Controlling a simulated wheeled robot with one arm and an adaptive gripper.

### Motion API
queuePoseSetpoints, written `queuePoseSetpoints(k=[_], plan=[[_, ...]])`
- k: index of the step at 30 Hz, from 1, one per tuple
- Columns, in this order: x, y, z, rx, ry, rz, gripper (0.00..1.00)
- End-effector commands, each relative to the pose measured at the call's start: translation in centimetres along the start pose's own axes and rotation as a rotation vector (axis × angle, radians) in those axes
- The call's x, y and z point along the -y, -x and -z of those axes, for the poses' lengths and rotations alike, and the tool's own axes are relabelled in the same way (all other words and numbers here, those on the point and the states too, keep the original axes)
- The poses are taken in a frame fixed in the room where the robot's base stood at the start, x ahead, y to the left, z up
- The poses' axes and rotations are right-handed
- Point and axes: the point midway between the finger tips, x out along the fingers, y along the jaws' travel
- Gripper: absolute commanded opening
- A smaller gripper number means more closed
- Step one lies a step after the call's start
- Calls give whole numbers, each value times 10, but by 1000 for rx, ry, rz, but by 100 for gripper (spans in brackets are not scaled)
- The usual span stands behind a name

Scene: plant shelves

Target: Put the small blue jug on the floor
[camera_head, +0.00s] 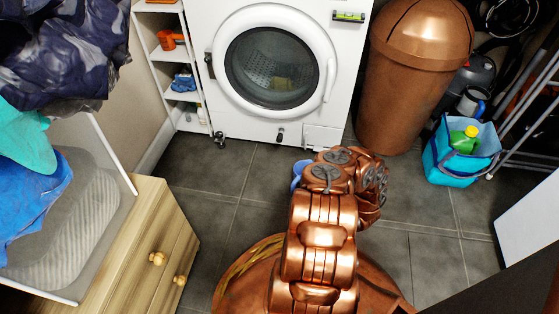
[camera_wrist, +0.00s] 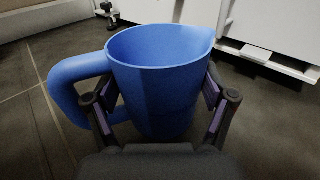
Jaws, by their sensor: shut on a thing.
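The small blue jug (camera_wrist: 160,85) is upright between the two fingers of my gripper (camera_wrist: 160,112) in the wrist view. Its handle is on the left and its spout points to the right. The fingers press on its sides, and the gripper is shut on it. In the head view only a small blue part of the jug (camera_head: 298,174) shows; my copper arm hides the rest. The grey tiled floor (camera_head: 215,185) lies around and below it. I cannot tell whether the jug's base touches the floor, as its lower part is hidden.
A white washing machine (camera_head: 225,115) stands ahead, with a narrow white shelf (camera_head: 150,40) to its left. A copper bin (camera_head: 415,80) and a turquoise bag (camera_head: 450,165) stand at right. A wooden drawer unit (camera_head: 150,240) is at left. Floor tiles between are clear.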

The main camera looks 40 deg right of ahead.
Motion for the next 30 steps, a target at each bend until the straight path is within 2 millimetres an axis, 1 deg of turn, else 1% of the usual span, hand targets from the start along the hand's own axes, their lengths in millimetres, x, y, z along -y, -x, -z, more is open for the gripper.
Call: queuePoseSetpoints(k=[2, 5, 15, 18, 21, 24, 30], plan=[[1, 0, 3, 0, 0, 5, 45], [0, -12, 3, 0, 2, 4, 45], [1, -86, 3, 5, 4, 1, 45], [2, -106, 6, 4, 3, 4, 45], [2, -122, 6, 1, 3, 5, 45], [2, -132, 5, 1, 1, 5, 45], [2, -141, 5, 1, 1, 7, 45]])
